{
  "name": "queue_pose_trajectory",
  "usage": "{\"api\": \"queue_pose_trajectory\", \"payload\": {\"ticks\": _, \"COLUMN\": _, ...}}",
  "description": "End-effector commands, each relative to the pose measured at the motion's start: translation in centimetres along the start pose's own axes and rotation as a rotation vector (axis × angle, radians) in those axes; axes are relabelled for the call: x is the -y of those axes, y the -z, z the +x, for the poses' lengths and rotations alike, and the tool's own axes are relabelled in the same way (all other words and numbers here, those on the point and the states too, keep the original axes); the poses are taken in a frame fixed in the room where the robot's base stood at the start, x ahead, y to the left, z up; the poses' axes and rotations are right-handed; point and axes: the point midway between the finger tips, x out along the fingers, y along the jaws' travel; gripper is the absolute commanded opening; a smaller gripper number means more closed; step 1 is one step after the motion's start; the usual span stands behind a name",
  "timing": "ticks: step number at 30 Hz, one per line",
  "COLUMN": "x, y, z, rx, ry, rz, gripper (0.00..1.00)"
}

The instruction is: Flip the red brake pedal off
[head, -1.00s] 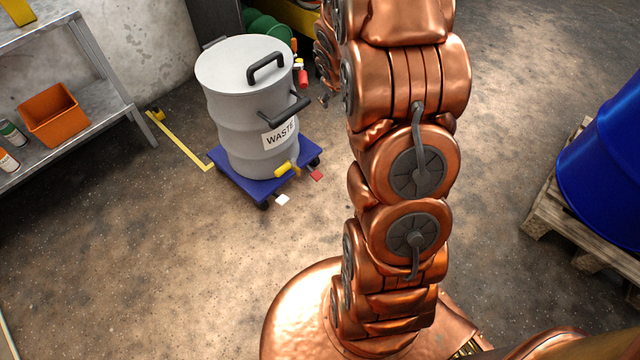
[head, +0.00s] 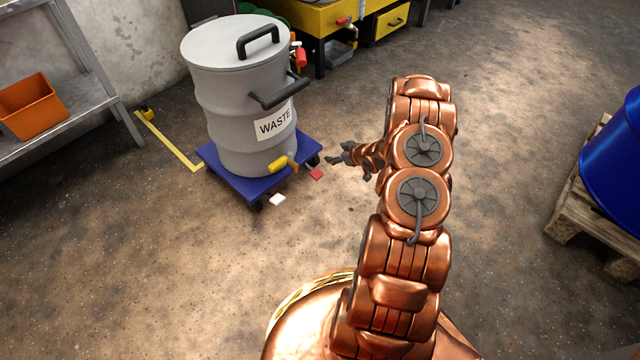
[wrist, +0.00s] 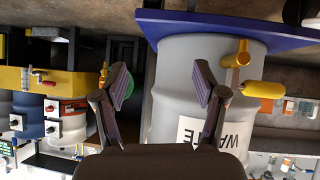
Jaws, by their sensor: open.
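The red brake pedal (head: 316,174) sticks out at the front right corner of the blue dolly (head: 235,184), low near the floor. A grey drum (head: 232,100) labelled WASTE stands upright on the dolly, with a yellow-handled valve (head: 281,163) low on its side. My gripper (head: 338,158) is just right of the dolly, slightly above and to the right of the pedal, apart from it. In the wrist view, which looks upside down, my gripper (wrist: 160,85) is open and empty, with the drum (wrist: 185,95) beyond it. The pedal does not show there.
A white pedal-like tab (head: 277,199) is at the dolly's front edge. A metal shelf (head: 85,85) with an orange bin (head: 32,106) stands at left. A blue drum (head: 615,155) on a wooden pallet (head: 575,215) is at right. The floor in front of the dolly is clear.

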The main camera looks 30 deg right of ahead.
Motion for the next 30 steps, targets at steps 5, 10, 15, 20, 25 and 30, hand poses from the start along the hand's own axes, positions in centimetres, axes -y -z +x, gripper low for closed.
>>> {"api": "queue_pose_trajectory", "payload": {"ticks": 5, "x": 2.2, "y": -6.0, "z": 3.2, "rx": -0.117, "ry": 0.053, "rz": 0.043, "gripper": 0.71}}
{"api": "queue_pose_trajectory", "payload": {"ticks": 10, "x": 3.9, "y": -8.7, "z": 4.3, "rx": -0.203, "ry": 0.087, "rz": 0.078, "gripper": 0.71}}
{"api": "queue_pose_trajectory", "payload": {"ticks": 15, "x": 4.8, "y": -9.7, "z": 4.7, "rx": -0.247, "ry": 0.103, "rz": 0.094, "gripper": 0.71}}
{"api": "queue_pose_trajectory", "payload": {"ticks": 20, "x": 5.0, "y": -9.4, "z": 5.8, "rx": -0.254, "ry": 0.107, "rz": 0.091, "gripper": 0.71}}
{"api": "queue_pose_trajectory", "payload": {"ticks": 25, "x": 5.2, "y": -8.8, "z": 8.2, "rx": -0.255, "ry": 0.106, "rz": 0.088, "gripper": 0.71}}
{"api": "queue_pose_trajectory", "payload": {"ticks": 30, "x": 5.5, "y": -8.3, "z": 10.4, "rx": -0.252, "ry": 0.107, "rz": 0.09, "gripper": 0.71}}
